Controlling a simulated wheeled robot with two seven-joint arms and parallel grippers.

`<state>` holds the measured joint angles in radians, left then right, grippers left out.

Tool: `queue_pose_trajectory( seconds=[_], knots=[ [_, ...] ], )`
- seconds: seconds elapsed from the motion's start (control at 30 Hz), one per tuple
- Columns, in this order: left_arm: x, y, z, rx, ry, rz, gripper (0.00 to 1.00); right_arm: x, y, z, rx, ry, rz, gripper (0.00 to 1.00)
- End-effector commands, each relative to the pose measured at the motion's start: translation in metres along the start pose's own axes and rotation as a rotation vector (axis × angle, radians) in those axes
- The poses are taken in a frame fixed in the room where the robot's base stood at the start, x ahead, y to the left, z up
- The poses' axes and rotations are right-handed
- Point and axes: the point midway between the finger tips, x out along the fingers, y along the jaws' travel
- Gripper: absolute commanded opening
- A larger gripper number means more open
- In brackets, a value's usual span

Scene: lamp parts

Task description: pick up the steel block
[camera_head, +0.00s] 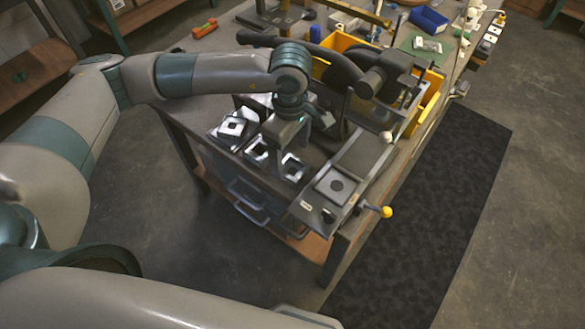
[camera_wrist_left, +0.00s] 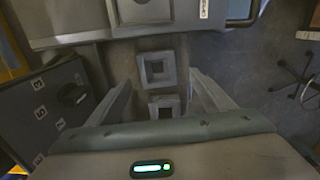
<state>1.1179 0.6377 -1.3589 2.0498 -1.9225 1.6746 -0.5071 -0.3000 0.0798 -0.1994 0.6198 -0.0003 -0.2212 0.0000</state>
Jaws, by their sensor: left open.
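Square metal blocks with square openings lie on the bench: a middle one (camera_head: 257,151), a right one (camera_head: 292,167) and one on a dark pad at the left (camera_head: 232,128). I cannot tell which is named the steel block. My left gripper (camera_head: 274,158) points down over the middle and right blocks and partly covers them. In the left wrist view my left gripper (camera_wrist_left: 160,90) is open, fingers apart. Between them show a farther block (camera_wrist_left: 157,68) and a nearer block (camera_wrist_left: 164,107), neither visibly gripped. My right gripper is not in view.
A vise-like machine (camera_head: 365,150) with a yellow-knobbed lever (camera_head: 386,212) stands right of the blocks, a plate with a round hole (camera_head: 335,186) on its near end. A yellow bin (camera_head: 430,100) is behind. A dark box with numbered labels (camera_wrist_left: 48,108) stands left in the wrist view.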

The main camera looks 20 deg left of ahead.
Motion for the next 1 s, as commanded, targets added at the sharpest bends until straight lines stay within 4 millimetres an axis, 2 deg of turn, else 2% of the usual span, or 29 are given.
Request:
queue_pose_trajectory(
  seconds=[0.17, 0.3, 0.5, 1.0],
  knots=[
    [0.009, 0.001, 0.001, -0.001, 0.0, -0.004, 0.75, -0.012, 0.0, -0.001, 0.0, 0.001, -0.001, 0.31],
    [0.025, 0.003, 0.003, -0.001, 0.0, -0.005, 0.75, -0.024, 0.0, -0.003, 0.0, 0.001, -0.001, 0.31],
    [0.047, 0.003, 0.003, -0.001, 0.0, -0.003, 0.75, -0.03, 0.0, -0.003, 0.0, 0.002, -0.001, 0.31],
    [0.051, 0.004, 0.002, 0.0, 0.001, -0.001, 0.75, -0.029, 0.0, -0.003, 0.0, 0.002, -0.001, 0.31]
  ],
)
